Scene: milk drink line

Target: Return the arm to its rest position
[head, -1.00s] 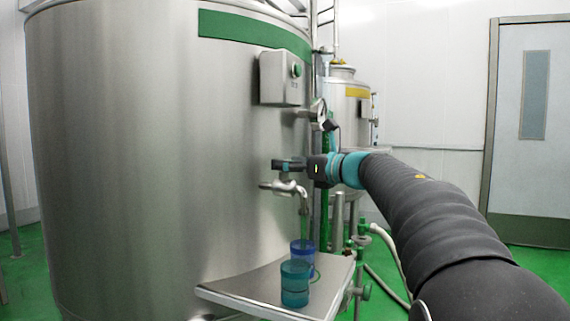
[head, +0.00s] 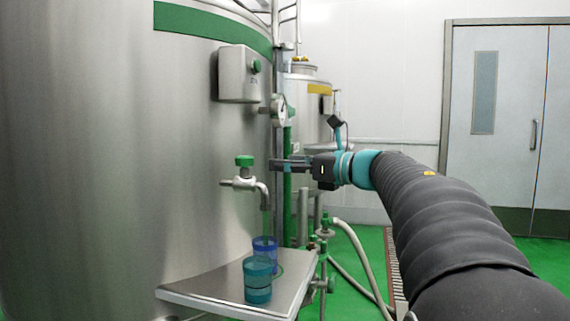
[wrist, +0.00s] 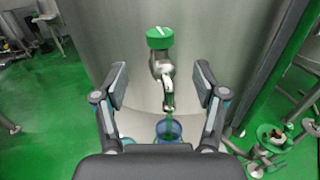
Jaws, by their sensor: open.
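My gripper (head: 282,164) is open and empty. It is beside the big steel tank, to the right of and a little above the tap (head: 245,183). The tap has a green handle and a downturned spout. In the wrist view my gripper (wrist: 160,78) has its fingers spread wide, and the tap (wrist: 167,82) shows between them, apart from both. My arm stretches in from the lower right of the head view.
A blue cup (head: 264,246) stands under the spout on a steel shelf (head: 200,292), with a teal cup (head: 257,280) in front. A greenish streak hangs below the spout. A control box (head: 238,74) is on the tank (head: 100,150). Hoses and a smaller tank (head: 305,110) stand behind.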

